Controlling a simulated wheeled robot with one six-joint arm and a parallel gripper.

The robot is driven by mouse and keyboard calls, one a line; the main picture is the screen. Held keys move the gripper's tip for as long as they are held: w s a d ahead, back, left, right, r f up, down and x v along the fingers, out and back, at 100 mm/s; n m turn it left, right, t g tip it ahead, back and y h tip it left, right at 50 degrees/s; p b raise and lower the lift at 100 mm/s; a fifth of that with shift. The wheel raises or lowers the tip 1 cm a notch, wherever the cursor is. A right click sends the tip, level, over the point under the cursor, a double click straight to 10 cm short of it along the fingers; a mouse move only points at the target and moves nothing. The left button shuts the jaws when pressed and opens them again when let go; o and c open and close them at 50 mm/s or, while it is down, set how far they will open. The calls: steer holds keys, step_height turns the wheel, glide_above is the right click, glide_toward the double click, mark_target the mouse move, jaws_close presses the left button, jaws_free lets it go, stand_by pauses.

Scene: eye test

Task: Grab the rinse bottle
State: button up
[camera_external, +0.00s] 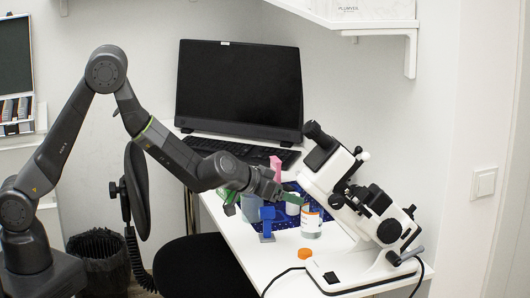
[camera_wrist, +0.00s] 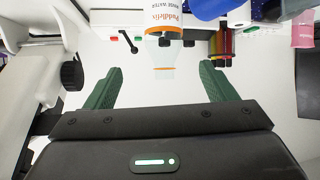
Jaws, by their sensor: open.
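The rinse bottle is probably the white bottle with an orange label (camera_wrist: 164,24) in the wrist view. It lies ahead of my gripper (camera_wrist: 161,70), roughly in line with the gap between the green fingers. The fingers are spread apart and nothing is visibly clamped between them. In the external view a small white bottle with an orange band (camera_external: 311,224) stands on the white desk, close to the green fingertips of my gripper (camera_external: 290,197). Whether the fingers touch it cannot be told.
A white microscope (camera_external: 390,255) stands just right of the bottle. A blue holder (camera_external: 267,222), a pink object (camera_external: 276,166) and an orange lid (camera_external: 305,254) are nearby. A monitor (camera_external: 240,90) and keyboard (camera_external: 240,150) are behind. The desk's front left is clear, beside a black chair (camera_external: 200,268).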

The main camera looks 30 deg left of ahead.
mark_target(305, 205)
steer(key=w+d+f, duration=0.1)
steer(key=w+d+f+t+b, duration=0.1)
steer(key=f, duration=0.1)
steer(key=w+d+f+n+t+y+b, duration=0.1)
steer(key=w, duration=0.1)
steer(key=shift+f, duration=0.3)
steer(key=x, duration=0.5)
steer(key=shift+w+a, duration=0.1)
steer(key=shift+a, duration=0.05)
steer(key=c, duration=1)
steer(key=shift+c, duration=0.7)
steer(key=shift+r, duration=0.1)
